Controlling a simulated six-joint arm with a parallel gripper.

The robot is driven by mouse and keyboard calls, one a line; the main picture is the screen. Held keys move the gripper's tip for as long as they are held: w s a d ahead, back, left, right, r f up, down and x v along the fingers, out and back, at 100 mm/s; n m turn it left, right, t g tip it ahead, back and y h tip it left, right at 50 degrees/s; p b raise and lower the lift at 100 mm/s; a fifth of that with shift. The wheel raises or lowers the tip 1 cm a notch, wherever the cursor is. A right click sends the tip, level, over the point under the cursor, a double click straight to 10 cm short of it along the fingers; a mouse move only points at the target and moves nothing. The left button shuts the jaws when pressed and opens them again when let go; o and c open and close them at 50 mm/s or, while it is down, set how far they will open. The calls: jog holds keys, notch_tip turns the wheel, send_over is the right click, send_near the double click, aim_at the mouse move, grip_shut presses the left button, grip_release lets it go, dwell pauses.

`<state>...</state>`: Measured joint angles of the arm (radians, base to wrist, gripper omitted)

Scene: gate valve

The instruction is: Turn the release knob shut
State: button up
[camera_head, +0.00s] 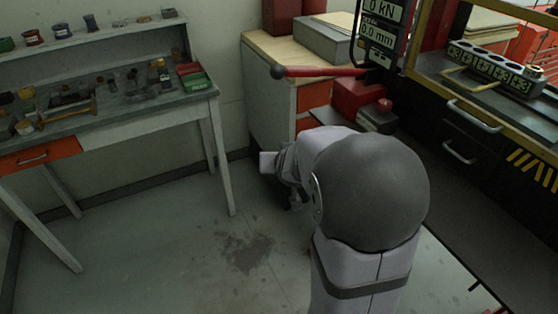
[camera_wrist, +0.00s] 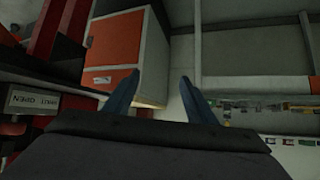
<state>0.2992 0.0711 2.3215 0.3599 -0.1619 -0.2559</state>
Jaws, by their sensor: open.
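A small round red knob (camera_head: 384,104), which looks like the release knob, sits on a grey block beside the red pump body (camera_head: 355,97) in the head view. A red lever (camera_head: 320,71) with a dark ball end reaches left above it. My gripper shows in the wrist view with two blue fingers (camera_wrist: 158,82) apart and nothing between them. In the head view my own arm mostly hides the gripper, which is low and left of the knob, well apart from it.
A wooden-topped cabinet (camera_head: 262,50) with orange drawers stands behind my arm; its orange front (camera_wrist: 115,40) shows ahead of the fingers in the wrist view. A workbench (camera_head: 130,122) with small items stands at left. The press frame (camera_head: 425,80) is at right. Floor between is clear.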

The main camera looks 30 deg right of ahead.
aim_at(379, 107)
jog(key=shift+s+a+f+g+y, duration=0.15)
jog(key=shift+s+a, duration=0.05)
jog(key=shift+a, duration=0.2)
jog(key=shift+s+a+f+g+y, duration=0.15)
jog(key=shift+s+a, duration=0.05)
jog(key=shift+a, duration=0.2)
jog(key=w+d+r+m+h+p, duration=0.1)
jog(key=w+d+r+m+h, duration=0.1)
jog(key=d+r+h, duration=0.55)
jog(key=w+d+r+m+h+p, duration=0.15)
jog(key=d+r, duration=0.25)
jog(key=d, duration=0.7)
jog(key=shift+s+d+f+m+g+h+p, duration=0.3)
jog(key=shift+s+d+m+g+h, duration=0.75)
jog(key=shift+m+g, duration=0.6)
jog(key=shift+s+d+f+m+g+h+p, duration=0.25)
jog(key=shift+s+d+m+g+h, duration=0.55)
jog(key=shift+d+m+g, duration=0.7)
jog(key=shift+s+d+f+m+g+h+p, duration=0.3)
jog(key=shift+s+d+m+g+h, duration=0.6)
jog(key=shift+m+g, duration=0.85)
jog(key=shift+t, duration=0.3)
jog(key=shift+w+d+p, duration=0.2)
jog(key=shift+d+p, duration=1)
jog(key=shift+d, duration=2.6)
